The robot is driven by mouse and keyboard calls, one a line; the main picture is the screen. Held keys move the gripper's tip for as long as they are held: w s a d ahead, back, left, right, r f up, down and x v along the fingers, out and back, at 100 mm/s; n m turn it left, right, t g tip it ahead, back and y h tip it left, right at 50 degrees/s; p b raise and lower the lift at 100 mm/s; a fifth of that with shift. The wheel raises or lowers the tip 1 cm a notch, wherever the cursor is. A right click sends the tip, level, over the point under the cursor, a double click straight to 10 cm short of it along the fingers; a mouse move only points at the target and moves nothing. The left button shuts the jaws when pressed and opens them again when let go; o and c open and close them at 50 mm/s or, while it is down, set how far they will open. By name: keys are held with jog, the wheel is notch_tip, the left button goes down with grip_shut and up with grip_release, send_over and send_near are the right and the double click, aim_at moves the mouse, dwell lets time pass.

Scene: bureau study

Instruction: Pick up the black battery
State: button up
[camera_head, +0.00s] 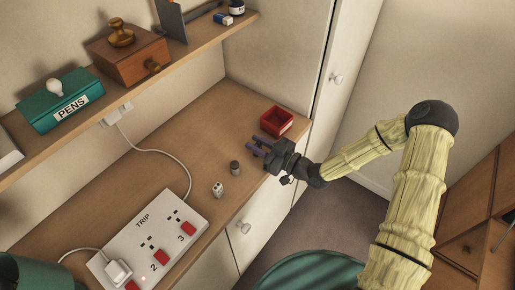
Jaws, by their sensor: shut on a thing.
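My gripper (260,148) is low over the right part of the desk, just in front of the red tray. Its dark bluish fingers point left and are shut on a small dark thing. That thing is mostly hidden and blends with the fingers, so I cannot tell for sure that it is the black battery. A small dark grey cylinder (235,168) stands upright on the desk, left of and below my gripper and apart from it. It is too small to tell whether it is a battery.
A red open tray (277,121) stands behind my gripper. A shelf (180,47) with a teal pens box (61,101) and a wooden box (128,53) runs above.

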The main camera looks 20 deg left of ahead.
aim_at(258, 144)
jog(key=shift+r, duration=0.1)
jog(key=shift+w+r, duration=0.1)
jog(key=shift+r, duration=0.45)
notch_tip(258, 144, up, 9)
jog(key=shift+f+b, duration=0.1)
jog(key=shift+b, duration=0.35)
